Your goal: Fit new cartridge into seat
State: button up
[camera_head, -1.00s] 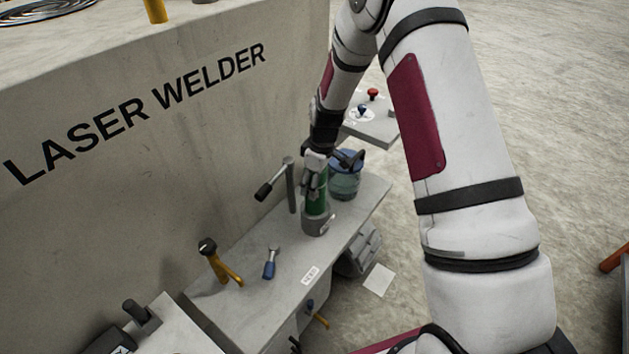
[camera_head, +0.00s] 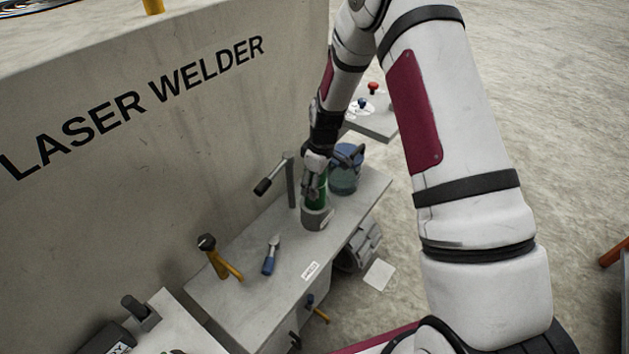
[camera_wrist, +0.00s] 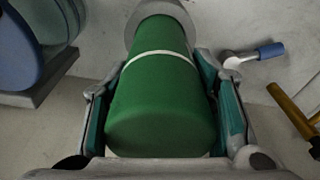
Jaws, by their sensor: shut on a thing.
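The green cartridge (camera_wrist: 162,95) with a white band fills the middle of the wrist view, between the fingers of my gripper (camera_wrist: 165,110). My gripper (camera_head: 313,182) is shut on it. In the head view the green cartridge (camera_head: 320,190) stands about upright, its lower end inside the grey round seat (camera_head: 316,219) on the bench. The rim of the seat (camera_wrist: 133,18) also shows at the cartridge's far end in the wrist view. How deep the cartridge sits in the seat is hidden.
A lever on a post (camera_head: 290,180) stands just left of the seat. A blue-handled tool (camera_head: 270,256) and a yellow-handled tool (camera_head: 218,258) are on the bench (camera_head: 255,305). The laser welder wall (camera_head: 150,170) rises at left.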

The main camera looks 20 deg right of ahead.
jog(key=shift+f+b, duration=0.45)
jog(key=shift+f, duration=1.3)
jog(key=o, duration=1.6)
jog(key=r, duration=0.8)
jog(key=s+d+r, duration=0.1)
jog(key=r, duration=0.2)
jog(key=shift+r, duration=0.4)
